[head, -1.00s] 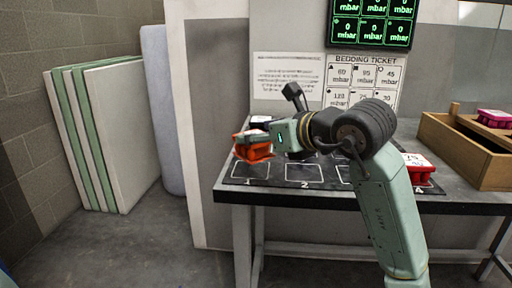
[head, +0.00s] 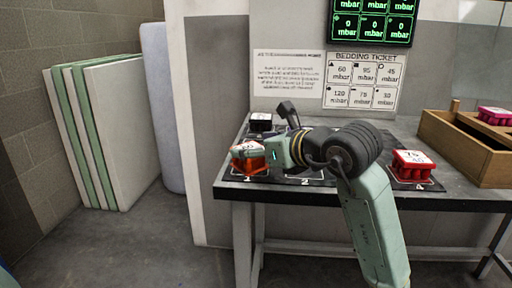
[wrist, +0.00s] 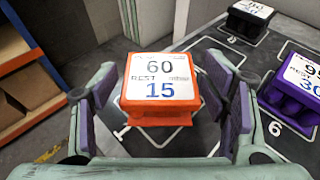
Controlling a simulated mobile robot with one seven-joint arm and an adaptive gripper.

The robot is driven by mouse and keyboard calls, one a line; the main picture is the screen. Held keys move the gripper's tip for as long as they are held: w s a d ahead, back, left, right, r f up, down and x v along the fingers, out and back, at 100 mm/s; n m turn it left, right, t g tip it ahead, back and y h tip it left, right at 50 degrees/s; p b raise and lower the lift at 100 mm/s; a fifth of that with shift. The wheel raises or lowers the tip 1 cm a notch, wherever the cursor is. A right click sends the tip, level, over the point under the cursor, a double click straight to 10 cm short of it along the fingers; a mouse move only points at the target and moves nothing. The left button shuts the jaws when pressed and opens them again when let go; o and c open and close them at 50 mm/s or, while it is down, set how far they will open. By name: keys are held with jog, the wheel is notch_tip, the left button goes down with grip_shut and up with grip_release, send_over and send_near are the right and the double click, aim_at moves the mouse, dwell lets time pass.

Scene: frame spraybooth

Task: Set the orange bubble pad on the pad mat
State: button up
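The orange bubble pad (head: 250,163) has a white top label reading 60 and 15. It is at square 1, the front left of the black pad mat (head: 290,181), and looks level and resting there. In the wrist view the orange pad (wrist: 160,90) lies between the two purple-lined fingers of my gripper (wrist: 160,75). The fingers are spread, with a narrow gap showing beside the pad. In the head view my gripper (head: 262,153) reaches the pad from the right. The pad's underside is hidden.
A black pad (head: 261,122) stands behind on the mat. A purple pad (wrist: 293,82) is close to my right finger. A red pad (head: 412,165) is on square 4. A wooden crate (head: 455,142) with a magenta pad (head: 494,115) stands at the right. Square 2 is free.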

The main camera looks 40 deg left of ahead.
jog(key=shift+o, duration=0.9)
jog(key=shift+r, duration=0.1)
